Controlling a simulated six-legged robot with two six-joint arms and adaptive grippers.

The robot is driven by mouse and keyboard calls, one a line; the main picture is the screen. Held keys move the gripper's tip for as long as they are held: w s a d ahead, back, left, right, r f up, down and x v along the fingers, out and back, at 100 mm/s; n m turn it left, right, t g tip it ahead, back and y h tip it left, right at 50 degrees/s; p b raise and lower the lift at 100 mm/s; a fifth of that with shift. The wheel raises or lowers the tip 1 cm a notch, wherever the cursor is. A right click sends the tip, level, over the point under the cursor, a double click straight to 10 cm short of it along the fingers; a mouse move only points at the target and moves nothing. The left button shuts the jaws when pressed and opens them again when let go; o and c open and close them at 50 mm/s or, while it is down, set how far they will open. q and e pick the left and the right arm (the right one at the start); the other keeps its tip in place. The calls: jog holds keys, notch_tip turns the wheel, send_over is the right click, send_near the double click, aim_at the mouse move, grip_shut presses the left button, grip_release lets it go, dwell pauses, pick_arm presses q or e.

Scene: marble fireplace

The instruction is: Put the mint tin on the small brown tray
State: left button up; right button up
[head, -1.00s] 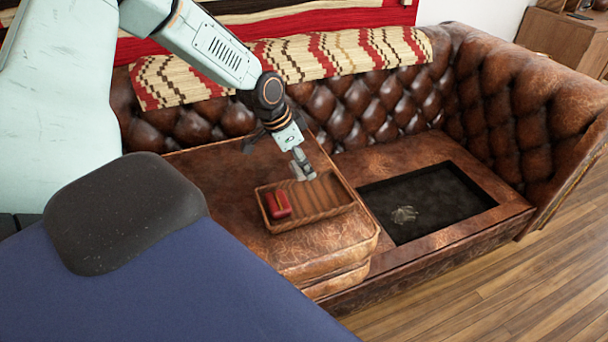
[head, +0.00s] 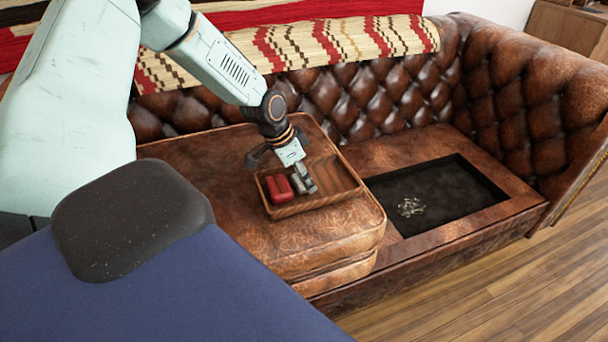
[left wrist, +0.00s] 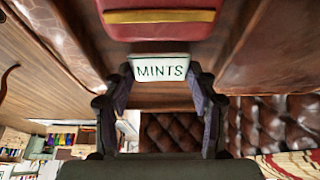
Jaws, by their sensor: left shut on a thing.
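The mint tin (left wrist: 160,67), white with dark "MINTS" lettering, is between the fingers of my left gripper (left wrist: 162,88) in the left wrist view. In the head view my left gripper (head: 306,183) is over the small brown tray (head: 318,203) and shut on the tin (head: 297,184), which is partly covered by the fingers. The tin is low in the tray, right of a red object. I cannot tell whether it touches the tray floor. My right gripper is not in view.
The red object (head: 279,189) with a yellow band fills the tray's left end; the tray's right part is bare. The tray stands on a brown leather seat cushion (head: 290,247). Right of it is a dark recess (head: 450,192) with a small pale pile. A tufted backrest (head: 350,100) rises behind.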

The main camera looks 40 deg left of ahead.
aim_at(296, 181)
pick_arm(q)
jog(key=shift+f, duration=0.1)
jog(key=shift+f, duration=0.15)
jog(key=o, duration=1.2)
jog(key=shift+o, duration=0.2)
jog(key=shift+r, duration=0.35)
jog(key=p+v, duration=0.5)
jog(key=p, duration=0.1)
jog(key=shift+r, duration=0.2)
jog(key=p+v, duration=0.6)
jog(key=p, duration=0.1)
jog(key=shift+s, duration=0.2)
